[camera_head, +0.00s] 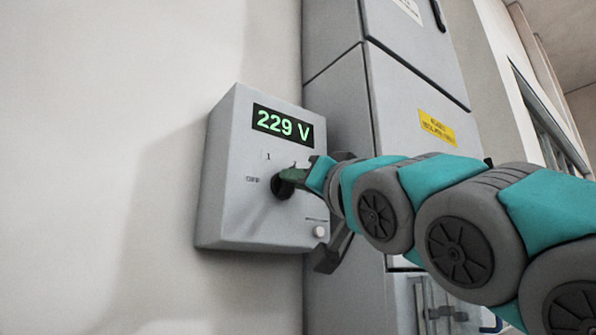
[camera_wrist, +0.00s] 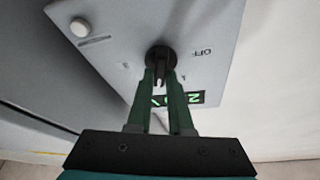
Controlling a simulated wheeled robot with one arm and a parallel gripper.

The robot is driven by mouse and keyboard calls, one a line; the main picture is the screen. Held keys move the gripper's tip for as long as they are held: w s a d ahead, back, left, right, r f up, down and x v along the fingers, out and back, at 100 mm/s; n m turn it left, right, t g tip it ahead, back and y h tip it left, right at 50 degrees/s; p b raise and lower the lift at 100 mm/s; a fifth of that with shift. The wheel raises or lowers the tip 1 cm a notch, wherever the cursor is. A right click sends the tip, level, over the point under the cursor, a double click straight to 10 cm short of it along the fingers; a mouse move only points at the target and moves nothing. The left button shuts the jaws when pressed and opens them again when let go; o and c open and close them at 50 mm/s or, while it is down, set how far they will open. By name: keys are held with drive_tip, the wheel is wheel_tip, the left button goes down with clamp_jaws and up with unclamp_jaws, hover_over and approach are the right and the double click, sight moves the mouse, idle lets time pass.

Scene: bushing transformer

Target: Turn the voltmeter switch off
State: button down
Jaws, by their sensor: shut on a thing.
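The voltmeter (camera_head: 226,215) is a grey wall box whose lit green display (camera_head: 282,126) reads 229 V. Its black rotary switch (camera_head: 281,187) is on the front face below the display, with an OFF mark to its left and a 1 mark up and to the left. My gripper (camera_head: 290,178) reaches in from the right and its fingers are at the switch. In the wrist view both green fingers of my gripper (camera_wrist: 164,82) close on the black switch (camera_wrist: 160,57). The OFF mark (camera_wrist: 202,52) shows to the right there. The knob's exact pointing direction is partly hidden.
A white round button (camera_head: 320,231) is at the voltmeter's lower right, also seen in the wrist view (camera_wrist: 80,27). A tall grey cabinet (camera_head: 345,100) with a yellow label (camera_head: 437,129) stands right beside the voltmeter. The wall to the left is bare.

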drive_tip(key=shift+w+d+r+n+g+y+p, duration=0.15)
drive_tip(key=shift+n+g+y, duration=1.1)
drive_tip(key=shift+n, duration=3.1)
drive_tip(key=shift+s+a+f+n+g+y+p, duration=0.15)
drive_tip(key=shift+n+g+y, duration=0.55)
drive_tip(key=shift+n+g, duration=2.4)
drive_tip(key=shift+w+d+r+n+g+y+p, duration=0.2)
drive_tip(key=shift+n+y, duration=0.75)
drive_tip(key=shift+n, duration=4.6)
drive_tip(key=shift+s+a+f+n+g, duration=0.15)
drive_tip(key=shift+n+g, duration=0.1)
drive_tip(key=shift+n, duration=0.15)
drive_tip(key=c, duration=0.8)
unclamp_jaws()
drive_tip(key=v, duration=0.8)
